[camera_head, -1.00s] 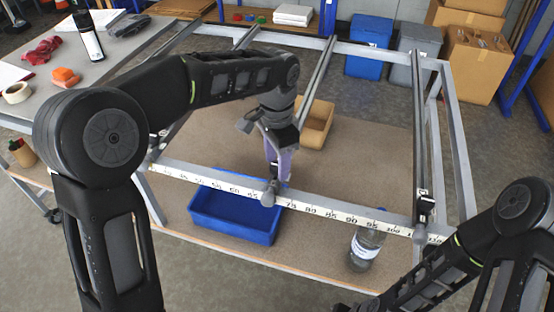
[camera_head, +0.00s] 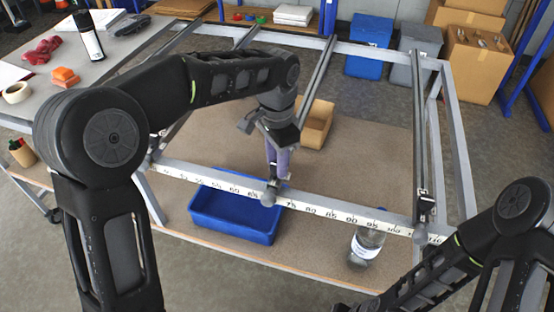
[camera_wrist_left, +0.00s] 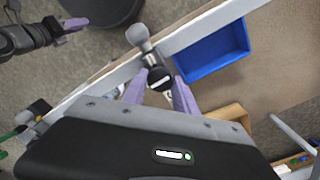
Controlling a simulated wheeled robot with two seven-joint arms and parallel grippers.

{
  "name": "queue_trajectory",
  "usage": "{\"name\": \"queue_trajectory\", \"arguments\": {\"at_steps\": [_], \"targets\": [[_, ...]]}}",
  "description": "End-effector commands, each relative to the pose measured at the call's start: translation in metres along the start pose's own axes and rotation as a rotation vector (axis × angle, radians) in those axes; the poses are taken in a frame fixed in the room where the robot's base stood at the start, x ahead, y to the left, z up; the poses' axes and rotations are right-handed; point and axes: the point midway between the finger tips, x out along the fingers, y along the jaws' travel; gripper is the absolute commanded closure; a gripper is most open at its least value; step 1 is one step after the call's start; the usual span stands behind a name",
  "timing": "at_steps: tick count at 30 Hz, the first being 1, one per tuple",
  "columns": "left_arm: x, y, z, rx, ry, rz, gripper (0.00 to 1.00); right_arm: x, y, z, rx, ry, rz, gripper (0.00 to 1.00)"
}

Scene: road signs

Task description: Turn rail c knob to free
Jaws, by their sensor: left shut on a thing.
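My left gripper (camera_head: 278,168) reaches down to the middle rail's front end, at the white scale bar (camera_head: 225,185). In the left wrist view its two purple fingers (camera_wrist_left: 160,93) are shut on a round black knob (camera_wrist_left: 159,77) with a white mark, one finger on each side. The mark's meaning is too small to read. A grey ball-ended lever (camera_wrist_left: 138,37) sticks out beyond the knob. No letter is legible on the rail. My right gripper (camera_wrist_left: 70,27) shows at the upper left of the wrist view, apart from the frame; its opening is unclear.
A blue bin (camera_head: 236,215) lies under the scale bar, with a tan bin (camera_head: 315,122) behind. A clear bottle (camera_head: 364,247) stands near the front right. Another rail (camera_head: 420,130) runs at the right. The board between the rails is mostly free.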

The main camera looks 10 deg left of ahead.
Motion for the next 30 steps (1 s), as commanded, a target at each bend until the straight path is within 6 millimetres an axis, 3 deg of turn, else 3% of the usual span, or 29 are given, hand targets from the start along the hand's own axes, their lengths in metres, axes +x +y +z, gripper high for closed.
{"name": "queue_trajectory", "arguments": {"at_steps": [11,30], "targets": [[-0.0004,-0.0003,-0.0003,-0.198,0.001,0.0,1.0,0.0007,0.0002,-0.0001,0.0,0.0,0.0,0.64],[-0.0007,-0.0003,-0.0007,-0.791,0.003,0.0,1.0,0.0022,0.0006,-0.0004,-0.001,0.001,-0.001,0.64]]}}
